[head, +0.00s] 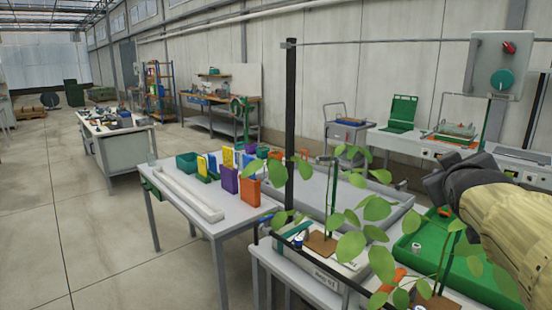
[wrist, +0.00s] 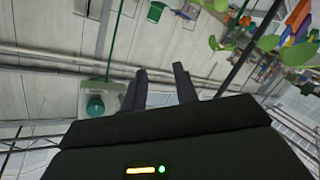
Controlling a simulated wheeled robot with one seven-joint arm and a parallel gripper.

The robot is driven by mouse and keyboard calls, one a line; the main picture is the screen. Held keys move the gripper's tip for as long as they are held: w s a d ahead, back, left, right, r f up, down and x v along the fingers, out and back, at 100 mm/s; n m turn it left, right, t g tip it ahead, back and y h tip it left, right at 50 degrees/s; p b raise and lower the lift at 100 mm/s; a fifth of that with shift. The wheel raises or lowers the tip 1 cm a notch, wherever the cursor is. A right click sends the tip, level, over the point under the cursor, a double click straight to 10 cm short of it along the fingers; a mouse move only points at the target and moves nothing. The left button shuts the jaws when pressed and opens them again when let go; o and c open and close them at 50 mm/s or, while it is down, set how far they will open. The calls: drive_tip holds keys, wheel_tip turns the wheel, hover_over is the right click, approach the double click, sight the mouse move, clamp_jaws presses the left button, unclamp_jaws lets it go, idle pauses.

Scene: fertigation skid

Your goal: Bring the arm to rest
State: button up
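My gripper (head: 432,186) is raised at the right of the head view, at the end of my arm in its tan sleeve. It is above the green tray and beside the leafy plants. In the wrist view my gripper (wrist: 160,72) shows two dark fingers standing apart with nothing between them, so it is open and empty. The wrist picture is turned over and shows wall panels, pipes and a grey control box behind the fingers.
A control box (head: 501,65) with red and teal knobs hangs near my arm. The green tray (head: 460,262) lies below. A white table (head: 190,215) holds coloured bins. Open floor is at left.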

drive_tip(key=a+f+g+y, duration=0.2)
drive_tip(key=a+f, duration=0.2)
drive_tip(key=f, duration=0.4)
drive_tip(key=a+f+g+y, duration=0.1)
drive_tip(key=a+f, duration=0.2)
drive_tip(key=f, duration=0.4)
drive_tip(key=s+a+f+m+g+y, duration=0.15)
drive_tip(key=s+a+f+g, duration=0.45)
drive_tip(key=f, duration=0.6)
drive_tip(key=s+a+f+m+g+y, duration=0.1)
drive_tip(key=s+a+f+g+y, duration=0.15)
drive_tip(key=s+a+f, duration=0.7)
wheel_tip(320, 180, up, 12)
drive_tip(key=w+d+p, duration=0.2)
drive_tip(key=p, duration=1.1)
drive_tip(key=shift+d, duration=0.4)
drive_tip(key=shift+n, duration=0.25)
